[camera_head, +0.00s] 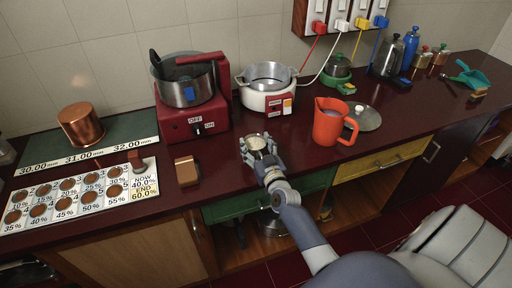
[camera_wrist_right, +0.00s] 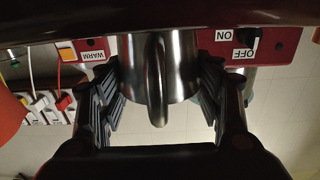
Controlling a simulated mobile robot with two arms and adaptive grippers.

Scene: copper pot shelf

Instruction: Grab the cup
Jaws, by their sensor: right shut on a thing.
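The cup (camera_head: 256,142) is a small silver metal one near the front edge of the dark red counter. My right gripper (camera_head: 258,150) reaches it from the front, with one finger on each side of it. The upside-down right wrist view shows the shiny cup (camera_wrist_right: 135,68) with its curved handle (camera_wrist_right: 157,80) pointing toward my palm. The ribbed fingers of the right gripper (camera_wrist_right: 160,92) are shut on the cup's sides. I cannot tell whether the cup still touches the counter. My left gripper is not in view.
Behind the cup stand a red burner (camera_head: 192,122) with a metal pot and a white cooker (camera_head: 266,103). An orange pitcher (camera_head: 328,125) is to the right, beside a glass lid (camera_head: 367,120). A brown block (camera_head: 186,171) and a percentage board (camera_head: 80,195) lie left.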

